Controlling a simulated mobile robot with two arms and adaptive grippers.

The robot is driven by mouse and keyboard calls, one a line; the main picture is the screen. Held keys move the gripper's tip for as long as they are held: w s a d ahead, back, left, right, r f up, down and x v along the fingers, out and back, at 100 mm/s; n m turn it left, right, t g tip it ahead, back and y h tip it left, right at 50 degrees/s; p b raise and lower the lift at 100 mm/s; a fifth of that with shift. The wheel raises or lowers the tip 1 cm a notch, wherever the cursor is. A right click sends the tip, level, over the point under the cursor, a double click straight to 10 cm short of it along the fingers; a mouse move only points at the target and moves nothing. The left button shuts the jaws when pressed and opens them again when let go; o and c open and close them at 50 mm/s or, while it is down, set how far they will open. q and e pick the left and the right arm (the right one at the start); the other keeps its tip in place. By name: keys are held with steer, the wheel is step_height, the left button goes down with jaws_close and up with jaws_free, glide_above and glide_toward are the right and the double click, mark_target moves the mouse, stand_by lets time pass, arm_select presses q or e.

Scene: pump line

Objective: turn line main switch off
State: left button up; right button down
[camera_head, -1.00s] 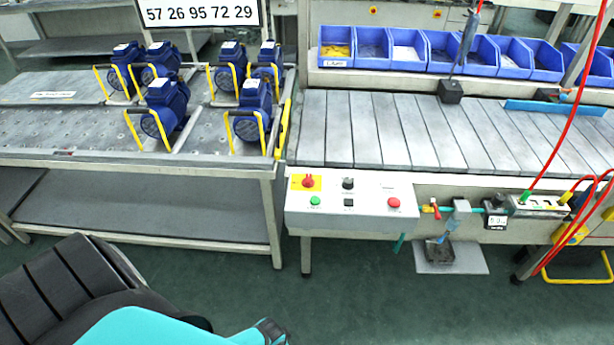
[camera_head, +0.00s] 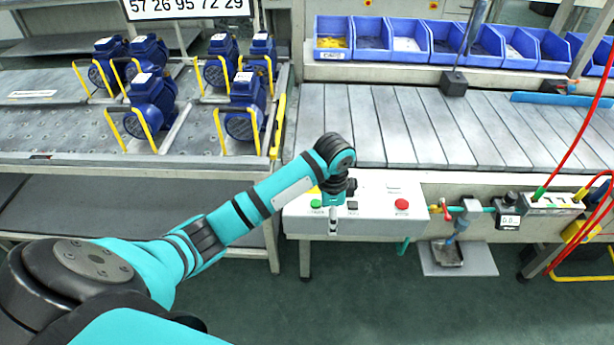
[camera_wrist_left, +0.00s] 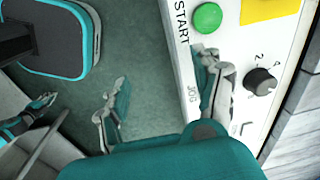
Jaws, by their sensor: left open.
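The line main switch's yellow plate shows only as a sliver (camera_head: 314,190) beside my left wrist in the head view. Its red knob is hidden behind my arm. The plate's corner is at the top of the left wrist view (camera_wrist_left: 270,10), with the knob out of frame. My left gripper (camera_head: 333,218) points down over the control panel's front. In the left wrist view (camera_wrist_left: 160,100) it is open and empty, one finger over the panel near the JOG label. My right gripper (camera_wrist_left: 42,106) appears small at the left of that view; its jaws are unclear.
The control panel (camera_head: 375,215) has a green START button (camera_wrist_left: 208,17), a black selector knob (camera_wrist_left: 262,82) and a red button (camera_head: 401,204). Behind it lies the slatted conveyor (camera_head: 400,125) with blue bins. Pumps stand on the left bench (camera_head: 50,135). The floor in front is clear.

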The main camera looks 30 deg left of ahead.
arm_select(q)
steer(key=w+a+r, duration=0.4)
steer(key=a+r, duration=0.2)
steer(key=r, duration=0.2)
steer(key=w+a+r, duration=0.4)
steer(key=a+r, duration=0.3)
steer(key=r, duration=0.1)
steer(key=shift+g, duration=0.4)
steer(key=f, duration=0.8)
steer(key=f+p, duration=0.1)
steer(key=f, duration=0.8)
steer(key=shift+w+d+f, duration=0.15)
steer(key=shift+w, duration=0.05)
steer(key=c, duration=1.2)
steer(key=shift+o, duration=0.2)
steer(key=shift+p, duration=0.3)
